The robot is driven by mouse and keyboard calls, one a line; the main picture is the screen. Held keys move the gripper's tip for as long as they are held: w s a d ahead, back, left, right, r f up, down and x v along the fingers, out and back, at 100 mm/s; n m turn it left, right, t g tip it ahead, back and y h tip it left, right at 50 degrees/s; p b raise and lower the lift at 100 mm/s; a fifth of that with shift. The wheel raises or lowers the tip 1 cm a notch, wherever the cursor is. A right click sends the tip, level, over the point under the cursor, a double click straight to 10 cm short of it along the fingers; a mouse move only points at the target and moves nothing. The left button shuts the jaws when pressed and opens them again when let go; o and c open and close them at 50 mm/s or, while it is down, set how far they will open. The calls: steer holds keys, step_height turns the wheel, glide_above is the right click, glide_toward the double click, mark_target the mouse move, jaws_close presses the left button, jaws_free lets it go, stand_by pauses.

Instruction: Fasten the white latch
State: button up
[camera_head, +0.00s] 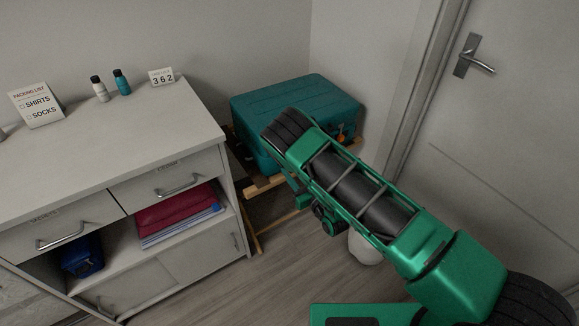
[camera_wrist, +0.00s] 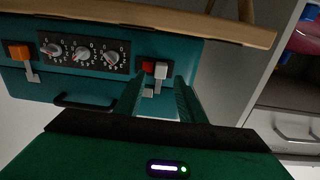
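The teal suitcase (camera_head: 290,95) lies closed on a wooden rack. In the wrist view its front (camera_wrist: 85,80) appears upside down. The white latch (camera_wrist: 160,70) is a pale piece with a red patch beside it and a small grey piece below it in the picture. Whether it is fastened I cannot tell. My gripper (camera_wrist: 160,77) is open, with one finger to the left of the white latch and one to the right. Contact is not clear. In the head view my arm hides the gripper and the white latch.
The suitcase front also has an orange latch (camera_wrist: 20,52), several dials (camera_wrist: 82,54) and a dark handle (camera_wrist: 85,103). The wooden rack (camera_wrist: 150,16) edges the suitcase. A white cabinet (camera_head: 110,135) stands left, a door (camera_head: 500,170) right.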

steer(key=shift+x, duration=2)
